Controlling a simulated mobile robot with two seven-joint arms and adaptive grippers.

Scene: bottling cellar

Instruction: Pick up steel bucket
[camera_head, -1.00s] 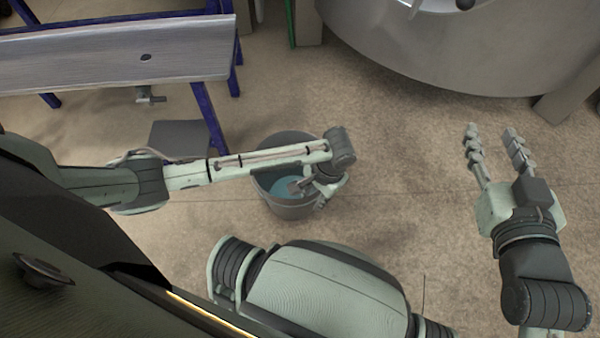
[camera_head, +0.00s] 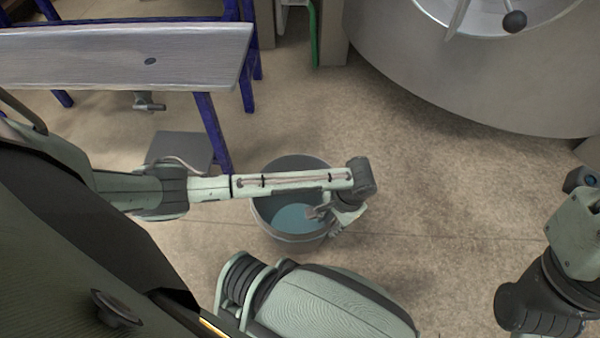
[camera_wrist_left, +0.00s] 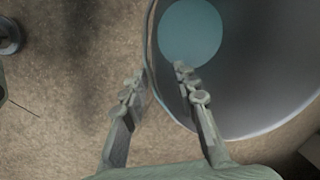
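The steel bucket (camera_head: 272,215) is grey, stands upright on the floor and shows a round bluish surface inside. My left forearm crosses over its far part and hides some of its opening. My left gripper (camera_head: 327,219) points down at the bucket's right rim. In the left wrist view the bucket (camera_wrist_left: 255,90) fills the right side, and my left gripper (camera_wrist_left: 158,80) is open astride the rim: one finger inside, one outside, with a gap between them. My right gripper (camera_head: 577,226) is at the right edge of the head view, its fingers mostly out of frame.
A bench with a pale top (camera_head: 120,58) and blue legs stands at upper left, with a dark grey flat piece (camera_head: 180,150) by one leg. A large steel vat (camera_head: 430,75) stands at upper right. The floor right of the bucket is clear.

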